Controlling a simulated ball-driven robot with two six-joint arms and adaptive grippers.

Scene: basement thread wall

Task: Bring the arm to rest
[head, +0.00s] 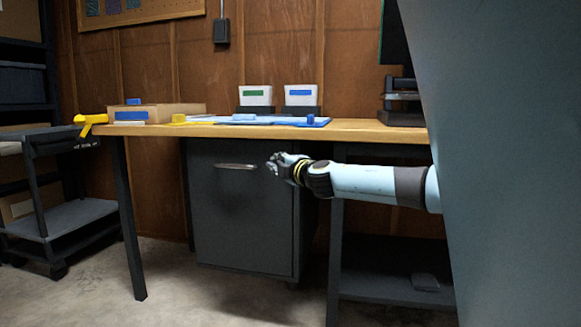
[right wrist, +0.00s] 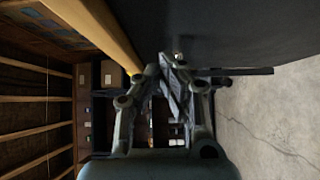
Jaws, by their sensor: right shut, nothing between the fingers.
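My right arm comes in from the right in the head view, roughly level and below the bench top. Its gripper (head: 273,164) is shut and empty, in front of the dark cabinet (head: 240,225) near its handle (head: 236,167). In the right wrist view the fingers of the gripper (right wrist: 168,72) come together with nothing between them. The wooden bench (head: 370,132) runs across the head view above the arm. My left gripper does not show.
On the bench are two white bins (head: 256,95) with green and blue labels, a cardboard box (head: 160,112), a yellow clamp-like tool (head: 90,124) at the left edge and a blue mat (head: 315,122). A dark cart (head: 65,217) stands at left. Concrete floor (head: 180,290) is open in front.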

